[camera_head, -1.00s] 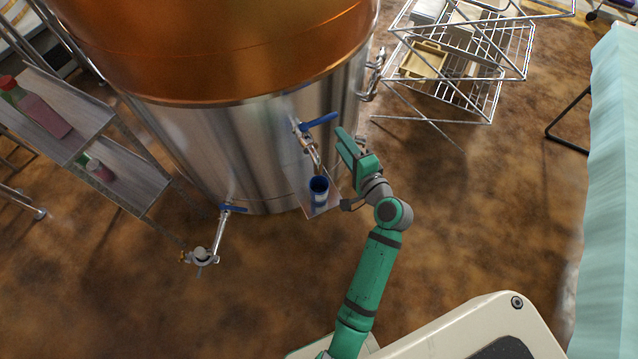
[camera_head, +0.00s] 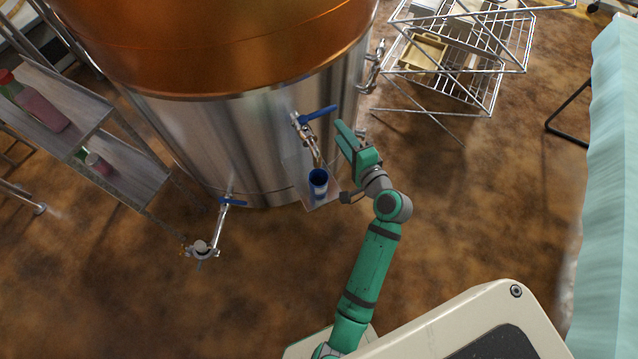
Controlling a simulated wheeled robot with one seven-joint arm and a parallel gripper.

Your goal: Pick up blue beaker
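The blue beaker (camera_head: 318,184) stands upright on a small metal shelf (camera_head: 309,200) fixed to the front of the large steel and copper tank. It sits below a tap with a blue lever. My gripper (camera_head: 343,141) is just right of the tap and above and right of the beaker, apart from it. The green fingers point up and left in the picture. The fingers overlap in this view, so the gap between them does not show clearly. No thing shows held in the gripper.
The tank (camera_head: 230,120) fills the upper middle. The tap with its blue lever (camera_head: 318,115) juts out above the beaker. A second tap (camera_head: 203,248) is lower left. Shelves with bottles (camera_head: 50,110) stand left, a wire rack (camera_head: 450,60) upper right. Floor right of my arm is open.

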